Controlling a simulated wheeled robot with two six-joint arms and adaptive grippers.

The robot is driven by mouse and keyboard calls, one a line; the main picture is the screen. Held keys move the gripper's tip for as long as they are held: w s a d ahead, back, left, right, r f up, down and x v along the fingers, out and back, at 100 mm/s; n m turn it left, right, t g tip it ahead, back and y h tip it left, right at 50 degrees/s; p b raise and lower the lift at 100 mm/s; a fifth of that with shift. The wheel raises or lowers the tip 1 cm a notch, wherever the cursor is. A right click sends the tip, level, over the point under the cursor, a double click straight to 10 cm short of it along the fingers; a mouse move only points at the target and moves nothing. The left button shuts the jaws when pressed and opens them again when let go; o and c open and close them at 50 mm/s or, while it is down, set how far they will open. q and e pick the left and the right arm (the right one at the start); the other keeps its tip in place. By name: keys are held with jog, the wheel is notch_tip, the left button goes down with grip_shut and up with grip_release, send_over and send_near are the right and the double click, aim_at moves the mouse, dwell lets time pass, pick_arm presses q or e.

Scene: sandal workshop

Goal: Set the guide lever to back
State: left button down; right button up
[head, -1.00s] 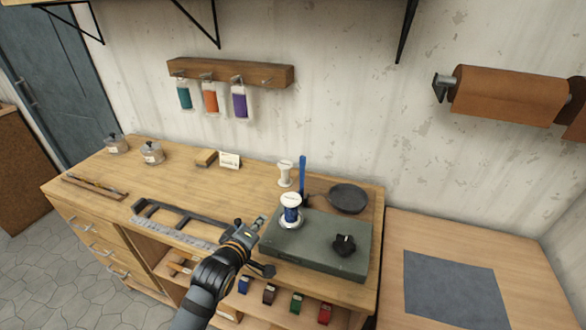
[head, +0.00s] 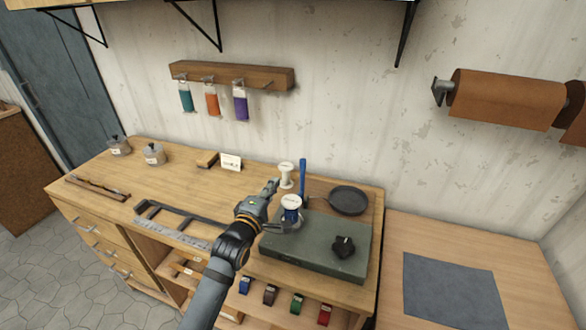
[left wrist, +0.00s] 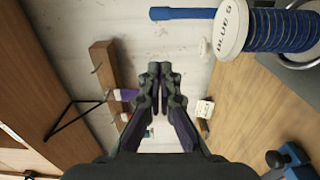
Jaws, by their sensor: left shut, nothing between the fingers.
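A blue upright lever (head: 302,178) stands at the back left of a green-grey machine box (head: 325,250); I take it for the guide lever. It shows no clear tilt, and its base is hidden behind the blue spool. My left gripper (head: 275,184) is shut and empty, raised to the left of the lever and apart from it. In the left wrist view the closed fingers (left wrist: 160,72) point at the wall, and the blue lever (left wrist: 182,13) lies near the top edge, off to the side of them. My right gripper is not in view.
A blue thread spool (head: 291,212) stands on the box close to my left wrist. A white spool (head: 286,175) stands behind my fingertips. A black knob (head: 343,246) and a dark round pan (head: 348,200) lie to the right.

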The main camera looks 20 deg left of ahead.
pick_arm(q)
jog(key=w+d+p, duration=0.2)
jog(key=w+d, duration=0.1)
jog(key=w, duration=0.5)
jog(key=shift+w+d, duration=0.15)
jog(key=shift+w, duration=0.1)
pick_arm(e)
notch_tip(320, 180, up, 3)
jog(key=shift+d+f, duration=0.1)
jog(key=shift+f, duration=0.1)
